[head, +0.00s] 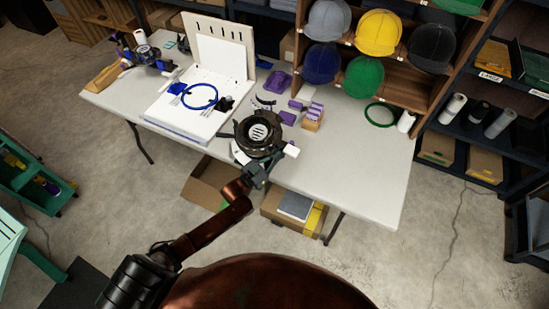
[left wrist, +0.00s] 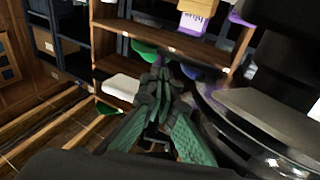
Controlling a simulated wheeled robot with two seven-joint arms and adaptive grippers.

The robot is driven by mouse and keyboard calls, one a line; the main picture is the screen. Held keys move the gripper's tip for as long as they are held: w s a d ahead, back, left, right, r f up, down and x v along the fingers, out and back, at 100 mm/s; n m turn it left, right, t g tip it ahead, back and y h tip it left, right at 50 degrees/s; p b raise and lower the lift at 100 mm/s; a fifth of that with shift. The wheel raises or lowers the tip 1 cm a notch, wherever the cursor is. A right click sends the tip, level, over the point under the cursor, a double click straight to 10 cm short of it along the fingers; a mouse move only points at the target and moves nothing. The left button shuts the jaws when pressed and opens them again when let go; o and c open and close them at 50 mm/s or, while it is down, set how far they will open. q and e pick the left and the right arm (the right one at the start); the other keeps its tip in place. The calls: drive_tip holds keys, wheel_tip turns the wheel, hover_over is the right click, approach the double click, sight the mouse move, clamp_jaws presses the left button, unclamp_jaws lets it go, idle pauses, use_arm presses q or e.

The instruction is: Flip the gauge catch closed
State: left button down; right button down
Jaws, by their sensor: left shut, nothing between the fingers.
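A round dark gauge-like device (head: 260,135) with a slotted pale centre stands at the front edge of the white table. A small white block (head: 291,150) shows at its right side; I cannot tell whether this is the catch. My left gripper (head: 258,172) is at the near side of the device, just below it in the head view. Its green fingers (left wrist: 158,82) come together in the left wrist view, shut and empty. A dark rounded body (left wrist: 265,115) fills the right of that view, close beside the fingers. Whether they touch it is unclear. My right gripper is not in view.
On the white table (head: 360,170), a white panelled stand (head: 222,45) with a blue ring (head: 199,97) is left of the device. Purple parts and a small box (head: 313,118) lie behind it. Helmets (head: 379,33) fill a shelf at the back.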

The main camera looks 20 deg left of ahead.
use_arm(q)
drive_tip(key=shift+w+d+r, duration=0.1)
drive_tip(key=shift+w+d, duration=0.2)
drive_tip(key=shift+w, duration=0.2)
drive_tip(key=shift+x, duration=0.85)
drive_tip(key=shift+d, duration=0.1)
drive_tip(key=s+d+p+v, duration=0.1)
drive_tip(key=d+p+v, duration=0.1)
drive_tip(key=v, duration=1.1)
drive_tip(key=shift+s+d, duration=0.4)
drive_tip(key=shift+s, duration=0.05)
